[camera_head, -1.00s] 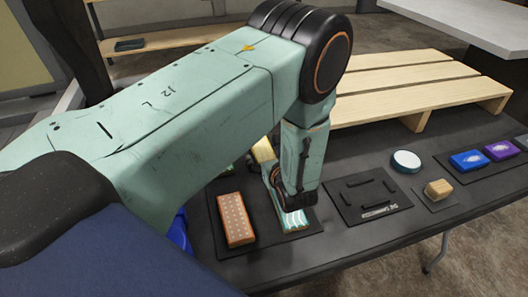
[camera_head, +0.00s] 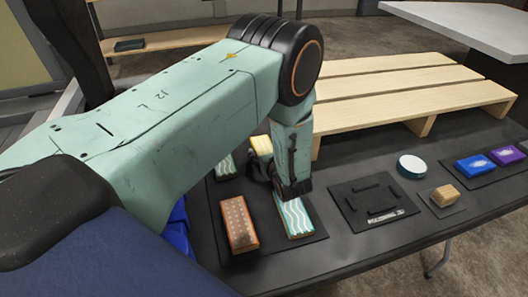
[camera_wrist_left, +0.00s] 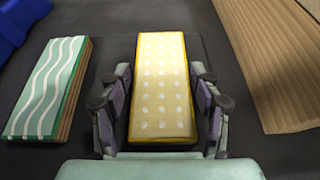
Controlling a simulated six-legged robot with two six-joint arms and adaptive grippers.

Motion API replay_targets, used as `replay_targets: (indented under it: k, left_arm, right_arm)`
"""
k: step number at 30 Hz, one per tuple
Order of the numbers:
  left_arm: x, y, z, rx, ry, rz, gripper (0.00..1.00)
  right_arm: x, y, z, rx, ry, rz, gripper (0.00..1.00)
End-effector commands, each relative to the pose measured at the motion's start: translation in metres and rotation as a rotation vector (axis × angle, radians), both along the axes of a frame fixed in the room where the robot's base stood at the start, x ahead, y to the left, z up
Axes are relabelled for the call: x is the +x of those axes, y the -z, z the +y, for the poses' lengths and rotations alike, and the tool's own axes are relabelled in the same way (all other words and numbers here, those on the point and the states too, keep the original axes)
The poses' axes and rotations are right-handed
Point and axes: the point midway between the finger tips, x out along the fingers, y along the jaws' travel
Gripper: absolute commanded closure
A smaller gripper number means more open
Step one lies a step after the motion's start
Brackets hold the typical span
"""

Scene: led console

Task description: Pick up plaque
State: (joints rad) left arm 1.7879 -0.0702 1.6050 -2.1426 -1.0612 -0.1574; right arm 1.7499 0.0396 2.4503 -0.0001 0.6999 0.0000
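A yellow plaque with white dots (camera_wrist_left: 162,88) lies on a dark mat between the two fingers of my left gripper (camera_wrist_left: 160,90) in the left wrist view. The fingers are spread, with dark gaps beside the plaque. The plaque (camera_head: 262,145) shows partly in the head view behind my left wrist. A green plaque with white waves (camera_wrist_left: 47,88) lies to its left in the wrist view. In the head view, an orange dotted plaque (camera_head: 239,223) and a teal wavy plaque (camera_head: 295,216) lie nearer the table's front edge. My right gripper is not in view.
A wooden slatted pallet (camera_head: 410,90) stands behind the mat. To the right are a black panel with raised bars (camera_head: 373,203), a round white-topped thing (camera_head: 411,166), a small wooden block (camera_head: 445,195), and blue (camera_head: 475,166) and purple (camera_head: 504,156) blocks. Blue things lie at left.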

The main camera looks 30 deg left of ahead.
Motion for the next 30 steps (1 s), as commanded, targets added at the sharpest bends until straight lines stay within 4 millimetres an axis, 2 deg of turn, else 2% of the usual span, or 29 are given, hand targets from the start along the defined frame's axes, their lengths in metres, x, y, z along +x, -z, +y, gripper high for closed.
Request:
replay_targets:
  k: [2,13,19,22,30]
  left_arm:
    - [0.001,0.000,0.000,0.000,0.000,0.000,0.47]
    - [0.001,0.000,0.001,0.000,-0.001,0.000,0.78]
    - [0.001,-0.001,0.001,-0.001,0.000,-0.001,0.78]
    - [0.002,-0.008,0.001,0.000,0.000,-0.003,0.78]
    - [0.002,-0.059,0.001,0.001,0.001,-0.005,0.78]
  right_arm:
    - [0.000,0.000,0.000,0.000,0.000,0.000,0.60]
    - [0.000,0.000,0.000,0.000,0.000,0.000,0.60]
    - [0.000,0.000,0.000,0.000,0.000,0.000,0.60]
    - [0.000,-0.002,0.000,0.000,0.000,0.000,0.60]
    - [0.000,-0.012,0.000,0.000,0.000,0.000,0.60]
